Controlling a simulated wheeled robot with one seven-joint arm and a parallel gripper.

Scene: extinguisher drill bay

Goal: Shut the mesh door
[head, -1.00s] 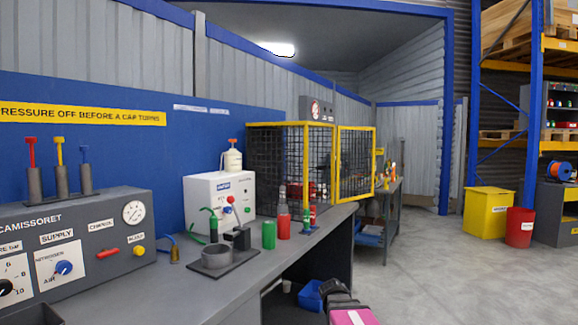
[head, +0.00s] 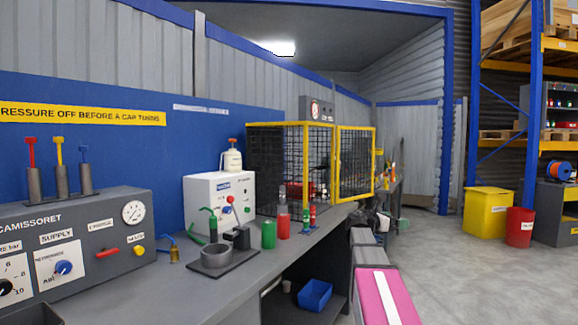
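The mesh door (head: 355,163) has a yellow frame and dark wire mesh. It stands open, swung out to the right from the yellow-edged mesh cage (head: 277,165) at the far end of the bench.
Red and green cylinders (head: 269,235) stand on the grey bench (head: 240,285) before the cage. A white box (head: 220,200) stands left of it. A blue bin (head: 315,294) sits under the bench. A yellow bin (head: 488,212) and red bin (head: 519,227) stand right; floor between is clear.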

